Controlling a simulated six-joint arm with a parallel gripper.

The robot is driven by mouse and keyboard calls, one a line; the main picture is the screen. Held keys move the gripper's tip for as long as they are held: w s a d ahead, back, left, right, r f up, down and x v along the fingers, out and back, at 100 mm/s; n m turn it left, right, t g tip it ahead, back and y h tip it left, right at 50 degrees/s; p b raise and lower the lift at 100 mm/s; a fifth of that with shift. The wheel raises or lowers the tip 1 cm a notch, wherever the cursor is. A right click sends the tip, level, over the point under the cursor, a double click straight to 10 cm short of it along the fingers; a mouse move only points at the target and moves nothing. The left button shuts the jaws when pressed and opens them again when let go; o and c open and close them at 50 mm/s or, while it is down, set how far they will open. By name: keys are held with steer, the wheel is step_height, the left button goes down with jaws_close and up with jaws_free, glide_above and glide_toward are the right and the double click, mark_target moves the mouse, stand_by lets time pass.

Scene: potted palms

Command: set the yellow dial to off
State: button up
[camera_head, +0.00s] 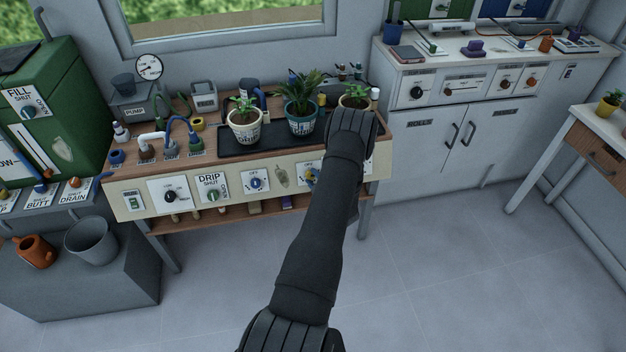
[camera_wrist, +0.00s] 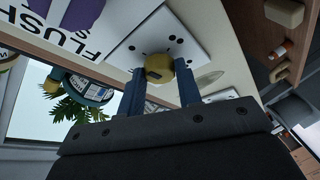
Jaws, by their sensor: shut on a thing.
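The yellow dial (camera_wrist: 157,64) sits on a white plate (camera_wrist: 183,42) with black dots around it, in the wrist view. My gripper (camera_wrist: 161,73) has its two blue fingers on either side of the dial, closed on it. In the head view, the yellow dial (camera_head: 310,175) is on the cream front panel of the potting bench, partly covered by my arm. The gripper's fingers are hidden there behind the arm. The dial's marking and exact setting are not readable in these frames.
A large purple knob (camera_wrist: 82,12) with a FLUSH SHUT label lies beside the dial plate. A blue dial (camera_head: 257,183) and the DRIP dial (camera_head: 212,195) are left along the panel. Potted palms stand in a black tray (camera_head: 268,138) above. The floor in front is clear.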

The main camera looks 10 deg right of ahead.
steer(key=shift+w+r+n+g+h, duration=0.1)
steer(key=shift+r+n+g+h, duration=0.5)
steer(key=shift+n, duration=2.05)
steer(key=shift+w+f+n+g+h, duration=0.1)
steer(key=shift+f+n+g, duration=0.15)
steer(key=shift+n+g, duration=1.65)
steer(key=shift+r+n+g+h, duration=0.1)
steer(key=shift+r+n+h, duration=0.15)
steer(key=shift+n, duration=3.1)
steer(key=o, duration=1)
steer(key=shift+c, duration=0.2)
steer(key=v, duration=1.7)
steer(key=shift+r, duration=0.25)
